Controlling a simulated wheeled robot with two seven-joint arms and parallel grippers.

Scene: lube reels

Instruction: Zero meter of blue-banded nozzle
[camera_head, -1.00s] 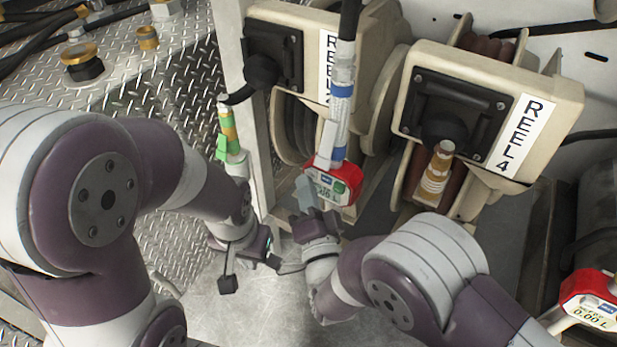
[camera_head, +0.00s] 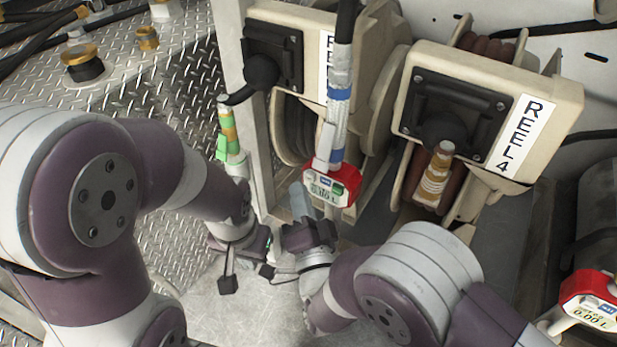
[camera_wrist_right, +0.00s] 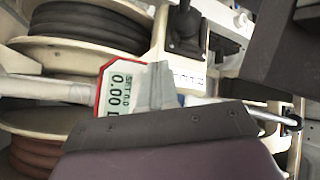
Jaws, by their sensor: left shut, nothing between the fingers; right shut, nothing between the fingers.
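The blue-banded nozzle (camera_head: 338,110) hangs upright in front of the left reel. Its red meter (camera_head: 330,187) is at its lower part, with a small display and buttons. In the right wrist view the meter (camera_wrist_right: 103,85) is turned sideways and its display reads 0.00, the end hidden by a grey finger. My right gripper (camera_head: 302,202) is shut and empty, its fingertips just left of the meter; the wrist view shows it in front of the display (camera_wrist_right: 155,86). Whether it touches is unclear. My left gripper (camera_head: 268,243) is low and left of the meter, shut and empty.
A green-banded nozzle (camera_head: 230,135) stands to the left. An orange-banded nozzle (camera_head: 435,175) hangs under the REEL 4 box (camera_head: 490,105). Another red meter (camera_head: 590,300) reading 0.00 is at the lower right. A beige post stands left of the reels.

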